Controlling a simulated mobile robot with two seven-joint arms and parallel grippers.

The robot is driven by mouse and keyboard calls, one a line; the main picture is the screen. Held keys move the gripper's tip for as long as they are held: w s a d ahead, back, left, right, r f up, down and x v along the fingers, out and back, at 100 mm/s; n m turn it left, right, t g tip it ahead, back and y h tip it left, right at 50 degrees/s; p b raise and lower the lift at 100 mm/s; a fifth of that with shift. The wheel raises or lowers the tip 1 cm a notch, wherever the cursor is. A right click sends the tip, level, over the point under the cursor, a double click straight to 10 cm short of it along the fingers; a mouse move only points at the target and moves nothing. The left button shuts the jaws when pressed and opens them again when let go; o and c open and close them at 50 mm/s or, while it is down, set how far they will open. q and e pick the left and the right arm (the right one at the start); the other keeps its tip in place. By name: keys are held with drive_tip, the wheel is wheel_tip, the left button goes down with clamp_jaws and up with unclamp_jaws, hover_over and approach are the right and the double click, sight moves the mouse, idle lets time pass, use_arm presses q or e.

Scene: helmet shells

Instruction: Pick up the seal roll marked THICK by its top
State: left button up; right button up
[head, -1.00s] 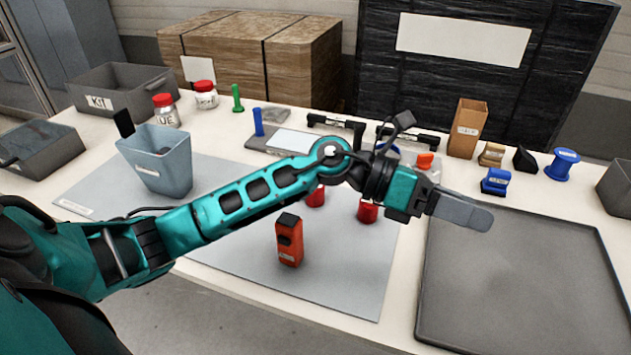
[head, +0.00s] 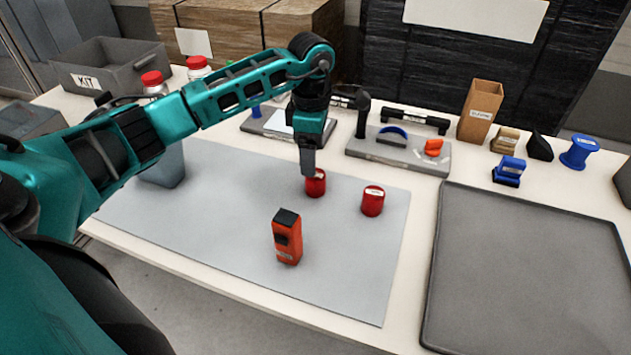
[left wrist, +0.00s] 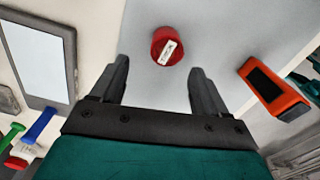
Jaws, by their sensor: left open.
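Two short red rolls stand upright on the grey mat (head: 245,250). The left red roll (head: 316,188) is just under my left gripper (head: 308,168), which points down. The right red roll (head: 373,202) stands a little to the right. My right gripper is not in view.
An orange device (head: 287,240) stands on the mat near the rolls. Behind are a grey holder board (head: 365,155), a cardboard box (head: 480,110) and a blue spool (head: 579,152). A dark empty tray (head: 530,270) lies at right. A blue-grey bin (head: 165,172) is partly hidden by my arm.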

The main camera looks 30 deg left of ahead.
sight(316, 177)
use_arm(q)
drive_tip(key=shift+f, duration=0.85)
drive_tip(key=f, duration=0.2)
drive_tip(key=d+f, duration=0.1)
drive_tip(key=f, duration=0.1)
drive_tip(key=shift+s+d+f, duration=0.1)
drive_tip(key=shift+s+f, duration=0.05)
drive_tip(key=shift+s, duration=0.05)
drive_tip(key=shift+f, duration=0.45)
drive_tip(key=shift+c, duration=0.4)
drive_tip(key=c, duration=1)
drive_tip(key=shift+r, duration=0.1)
